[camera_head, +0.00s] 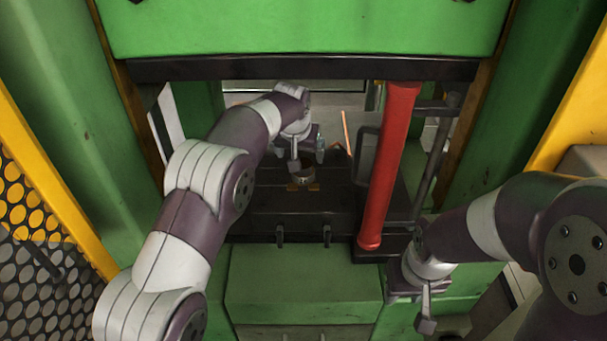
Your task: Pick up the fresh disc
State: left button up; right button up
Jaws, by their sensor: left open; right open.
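My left arm reaches into the opening of the green press, and its gripper (295,160) hangs low over the dark press bed (275,212). Just below and beside it sits a small round, pale-rimmed piece (305,181) between orange-yellow blocks (313,187). I cannot tell if this round piece is the fresh disc, or whether the gripper touches it. The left gripper's fingers are small and partly hidden. My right gripper (426,308) hangs at the lower right, in front of the press and away from the bed, with nothing seen in it.
A red upright post (389,165) stands at the right of the opening, between my two grippers. The green upper press block (300,28) with its dark lower edge hangs above. Yellow guard frames with black mesh (38,220) stand at the left. A thin orange rod (345,132) stands behind.

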aim_at(303, 163)
pick_arm(q)
jog(key=x, duration=0.7)
jog(key=shift+w+r+b, duration=0.1)
jog(key=shift+w+b, duration=0.25)
jog(key=shift+b, duration=0.05)
jog(key=shift+s, duration=0.1)
jog(key=c, duration=1.1)
jog(key=shift+r, duration=0.1)
jog(key=c, duration=0.3)
jog(key=shift+c, duration=0.2)
jog(key=shift+r, duration=0.1)
